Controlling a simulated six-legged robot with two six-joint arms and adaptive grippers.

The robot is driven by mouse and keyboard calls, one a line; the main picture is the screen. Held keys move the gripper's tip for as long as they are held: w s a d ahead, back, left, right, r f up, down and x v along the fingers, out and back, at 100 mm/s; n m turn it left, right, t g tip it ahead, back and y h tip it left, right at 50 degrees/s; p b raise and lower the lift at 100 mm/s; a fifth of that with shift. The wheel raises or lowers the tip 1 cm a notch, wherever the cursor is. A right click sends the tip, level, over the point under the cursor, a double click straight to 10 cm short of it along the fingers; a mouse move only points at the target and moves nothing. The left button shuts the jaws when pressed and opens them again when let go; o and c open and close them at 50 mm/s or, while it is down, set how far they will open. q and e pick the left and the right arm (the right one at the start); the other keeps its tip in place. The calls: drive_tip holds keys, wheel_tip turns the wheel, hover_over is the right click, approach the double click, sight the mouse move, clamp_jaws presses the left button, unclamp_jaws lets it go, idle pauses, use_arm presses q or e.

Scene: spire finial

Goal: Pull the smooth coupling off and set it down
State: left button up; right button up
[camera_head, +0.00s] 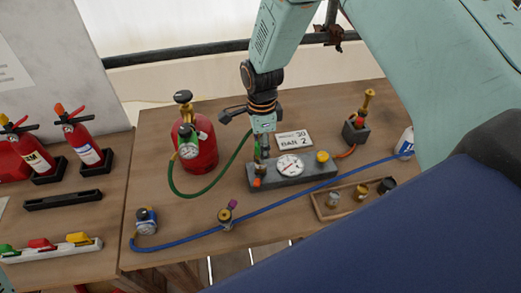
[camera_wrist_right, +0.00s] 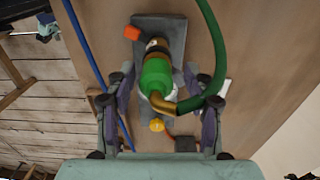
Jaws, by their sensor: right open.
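A smooth green coupling (camera_wrist_right: 157,76) with a brass elbow and green hose (camera_wrist_right: 214,50) stands on a grey gauge block (camera_wrist_right: 172,28). In the head view the block (camera_head: 318,174) lies mid-table, and the coupling (camera_head: 257,153) shows only partly at its left end under my right gripper (camera_head: 262,140). In the right wrist view my right gripper (camera_wrist_right: 160,85) is open, with one finger on each side of the coupling. I cannot tell whether either finger touches it. My left gripper is in neither view.
A red tank (camera_head: 203,153) stands left of the block, joined by the green hose. A blue hose (camera_head: 290,202) crosses in front. A wooden tray (camera_head: 318,207) with small fittings lies front right; a brass fitting on a dark block (camera_head: 355,131) stands behind it.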

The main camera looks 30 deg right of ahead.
drive_tip(key=shift+a+f, duration=0.15)
drive_tip(key=shift+s+a+r, duration=0.2)
drive_tip(key=shift+r, duration=0.05)
drive_tip(key=shift+d, duration=0.15)
drive_tip(key=shift+w+d+f, duration=0.15)
drive_tip(key=shift+d, duration=0.05)
drive_tip(key=shift+a, duration=0.2)
drive_tip(key=shift+a+p, duration=0.1)
drive_tip(key=shift+p, duration=0.2)
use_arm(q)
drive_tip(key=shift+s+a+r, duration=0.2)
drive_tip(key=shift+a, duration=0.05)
use_arm(e)
drive_tip(key=shift+s, duration=0.2)
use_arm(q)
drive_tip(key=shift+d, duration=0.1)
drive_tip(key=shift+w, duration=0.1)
use_arm(e)
drive_tip(key=shift+w+d, duration=0.15)
drive_tip(key=shift+d, duration=0.05)
